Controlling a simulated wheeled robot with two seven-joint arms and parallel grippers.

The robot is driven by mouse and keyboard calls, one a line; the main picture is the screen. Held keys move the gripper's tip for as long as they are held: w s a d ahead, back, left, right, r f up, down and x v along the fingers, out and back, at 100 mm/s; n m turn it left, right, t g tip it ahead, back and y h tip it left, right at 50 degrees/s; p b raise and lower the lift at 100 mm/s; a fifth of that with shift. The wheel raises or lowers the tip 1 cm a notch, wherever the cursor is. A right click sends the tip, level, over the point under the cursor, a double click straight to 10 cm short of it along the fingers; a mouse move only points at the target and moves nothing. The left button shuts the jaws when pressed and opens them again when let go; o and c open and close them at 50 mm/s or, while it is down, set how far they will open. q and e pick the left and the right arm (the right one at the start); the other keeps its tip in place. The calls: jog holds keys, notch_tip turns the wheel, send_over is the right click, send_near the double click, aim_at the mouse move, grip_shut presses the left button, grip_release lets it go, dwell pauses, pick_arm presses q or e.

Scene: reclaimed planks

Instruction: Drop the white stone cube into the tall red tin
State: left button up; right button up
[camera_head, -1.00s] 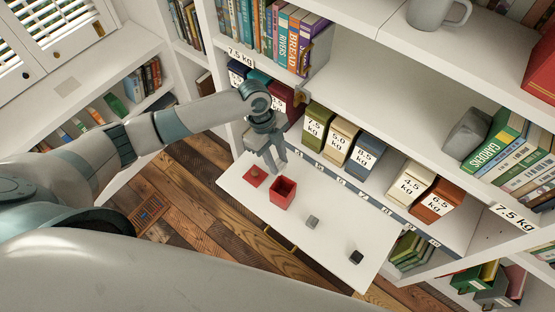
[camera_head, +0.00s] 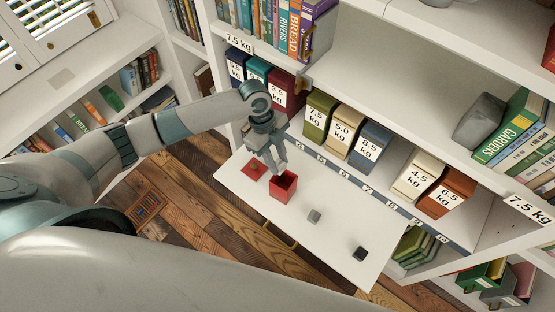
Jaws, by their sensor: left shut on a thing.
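The tall red tin (camera_head: 283,190) stands open at the top on the white fold-down board. Its red lid (camera_head: 254,170) lies flat on the board to its left. My left gripper (camera_head: 277,167) points down just above the tin's back left rim. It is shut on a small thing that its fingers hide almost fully. The white stone cube shows nowhere else, so it is most likely the thing held. A grey cube (camera_head: 314,216) and a black cube (camera_head: 360,254) lie on the board to the right. My right gripper is not in view.
The white board (camera_head: 325,243) has free room around the cubes. Behind it stand several weight-labelled boxes, such as the green one (camera_head: 318,115) and the orange one (camera_head: 446,192). Shelves with books and a grey stone block (camera_head: 479,122) rise above.

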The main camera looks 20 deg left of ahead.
pick_arm(q)
jog(key=o, duration=1)
jog(key=shift+o, duration=0.9)
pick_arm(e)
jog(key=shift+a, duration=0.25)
pick_arm(q)
jog(key=shift+r, duration=0.1)
jog(key=b+v, duration=0.4)
jog(key=v, duration=1.3)
jog(key=shift+b, duration=0.3)
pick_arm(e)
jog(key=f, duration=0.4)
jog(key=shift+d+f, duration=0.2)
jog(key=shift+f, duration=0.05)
pick_arm(q)
jog(key=shift+r, duration=0.15)
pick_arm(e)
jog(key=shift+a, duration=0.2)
